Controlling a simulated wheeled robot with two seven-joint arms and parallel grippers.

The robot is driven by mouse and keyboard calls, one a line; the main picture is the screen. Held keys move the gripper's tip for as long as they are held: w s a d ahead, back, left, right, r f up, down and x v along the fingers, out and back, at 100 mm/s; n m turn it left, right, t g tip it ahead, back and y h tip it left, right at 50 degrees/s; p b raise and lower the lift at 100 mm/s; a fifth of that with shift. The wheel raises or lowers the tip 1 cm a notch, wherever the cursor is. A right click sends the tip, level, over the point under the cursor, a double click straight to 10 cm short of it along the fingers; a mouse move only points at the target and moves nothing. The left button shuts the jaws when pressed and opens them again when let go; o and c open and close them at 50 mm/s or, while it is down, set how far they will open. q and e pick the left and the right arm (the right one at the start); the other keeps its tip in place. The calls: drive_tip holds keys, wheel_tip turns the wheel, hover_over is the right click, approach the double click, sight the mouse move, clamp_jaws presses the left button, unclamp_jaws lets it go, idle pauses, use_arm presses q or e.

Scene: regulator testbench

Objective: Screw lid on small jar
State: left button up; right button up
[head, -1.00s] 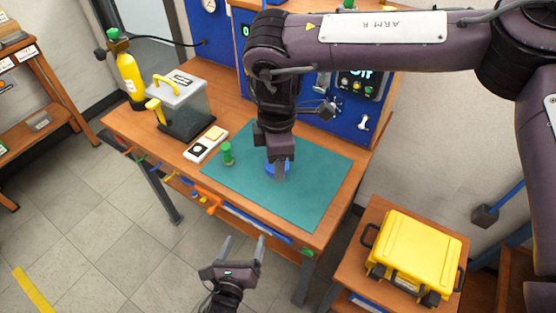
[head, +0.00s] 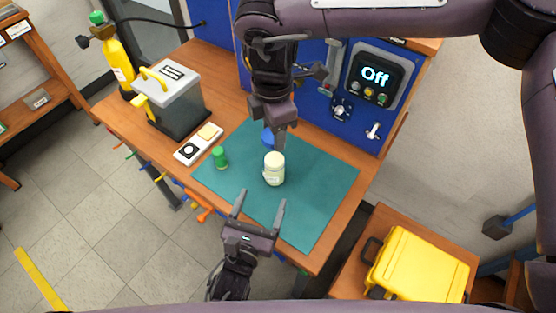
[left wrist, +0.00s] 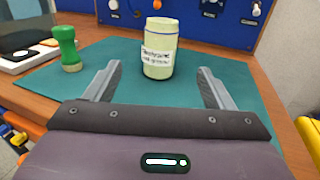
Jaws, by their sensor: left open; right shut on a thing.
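A cream jar (head: 274,170) with a dark-printed label stands upright on the teal mat (head: 310,195). It also shows in the left wrist view (left wrist: 159,48), straight ahead between my left fingers. My left gripper (head: 260,202) is open and empty, in front of the jar and not touching it. My right gripper (head: 275,142) points down just behind the jar, shut on a blue thing (head: 268,136) that looks like a lid. The fingers hide much of the blue thing, and I cannot tell whether it touches the mat.
A small green object (head: 220,157) stands left of the jar, also in the left wrist view (left wrist: 67,48). A white device (head: 198,143) and a grey box with yellow handles (head: 171,100) lie farther left. The blue panel (head: 315,95) rises behind. The mat's right side is clear.

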idle(0.4)
use_arm(q)
drive_tip(key=x, duration=1.2)
drive_tip(key=c, duration=1.5)
drive_tip(key=shift+o, duration=0.2)
use_arm(e)
hover_over(274, 159)
drive_tip(key=shift+f, duration=2.45)
